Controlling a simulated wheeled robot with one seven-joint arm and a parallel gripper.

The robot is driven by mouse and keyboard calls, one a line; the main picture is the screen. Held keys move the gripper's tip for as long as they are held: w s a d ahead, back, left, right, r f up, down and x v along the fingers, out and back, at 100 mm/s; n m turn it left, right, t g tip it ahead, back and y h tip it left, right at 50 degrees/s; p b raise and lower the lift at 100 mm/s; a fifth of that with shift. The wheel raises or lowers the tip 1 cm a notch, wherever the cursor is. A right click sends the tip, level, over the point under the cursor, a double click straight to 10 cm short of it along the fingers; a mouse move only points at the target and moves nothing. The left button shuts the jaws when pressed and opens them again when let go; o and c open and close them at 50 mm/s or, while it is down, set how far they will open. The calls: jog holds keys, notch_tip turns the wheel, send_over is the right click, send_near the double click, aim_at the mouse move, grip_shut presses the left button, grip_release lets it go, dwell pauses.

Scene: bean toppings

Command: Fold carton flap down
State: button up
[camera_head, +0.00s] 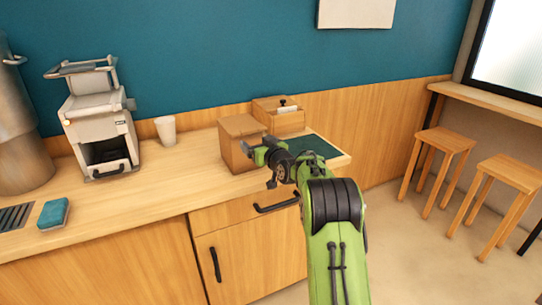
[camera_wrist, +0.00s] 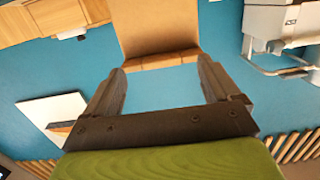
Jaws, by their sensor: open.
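The brown carton (camera_head: 237,146) stands upright on the counter. Its top looks nearly flat in the head view; I cannot tell how its flap lies. My gripper (camera_head: 262,149) is at the carton's right side, close to its upper edge; contact cannot be made out. In the wrist view, which is turned over, the carton (camera_wrist: 157,28) shows at the top centre, with a darker strip along its lower edge. My gripper and arm hide part of the carton's right side.
A wooden box (camera_head: 290,121) with a white and black item stands behind the carton. A dark green mat (camera_head: 318,146) lies to its right. A white cup (camera_head: 166,130) and a grey machine (camera_head: 98,118) stand to the left.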

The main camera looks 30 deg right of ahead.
jog(key=s, duration=1)
jog(key=shift+r, duration=0.45)
jog(key=shift+d, duration=0.1)
jog(key=s+a+r+n+g+y, duration=0.1)
jog(key=s+a+g, duration=0.1)
jog(key=s+a, duration=0.45)
jog(key=s+a+r+n+g, duration=0.1)
jog(key=s+a+r+g, duration=0.15)
jog(key=s+a, duration=0.4)
jog(key=s+a+f+m+g, duration=0.1)
jog(key=s+f+g, duration=0.15)
jog(key=s, duration=0.65)
jog(key=s+a+f+g+h, duration=0.1)
jog(key=s+a+f+g, duration=0.15)
jog(key=s, duration=0.65)
jog(key=s+f+m+g, duration=0.1)
jog(key=s+f+g, duration=0.15)
jog(key=s, duration=0.55)
notch_tip(320, 180, up, 14)
jog(key=p, duration=1.4)
jog(key=shift+s+t, duration=0.3)
jog(key=shift+t, duration=0.1)
